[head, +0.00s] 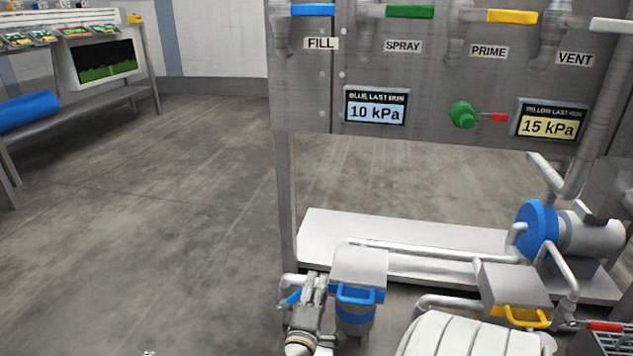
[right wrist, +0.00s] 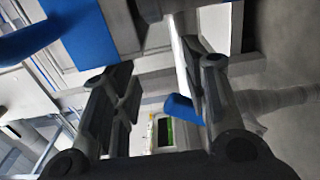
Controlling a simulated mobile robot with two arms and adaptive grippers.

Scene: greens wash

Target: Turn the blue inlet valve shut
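The blue inlet valve lever shows as a small blue piece (head: 291,297) on the pipe just left of the blue-banded housing (head: 355,317) in the head view. My right gripper (head: 314,279) is low in the head view, beside that housing, and hides part of the lever. In the right wrist view the fingers of my right gripper (right wrist: 158,85) stand apart with a gap between them. A blue lever (right wrist: 183,108) shows in that gap, close to the right finger; I cannot tell whether they touch. My left gripper is not clearly in view.
The panel (head: 310,75) behind carries coloured levers and gauges reading 10 and 15 kPa. The floor (head: 170,230) at left is clear.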

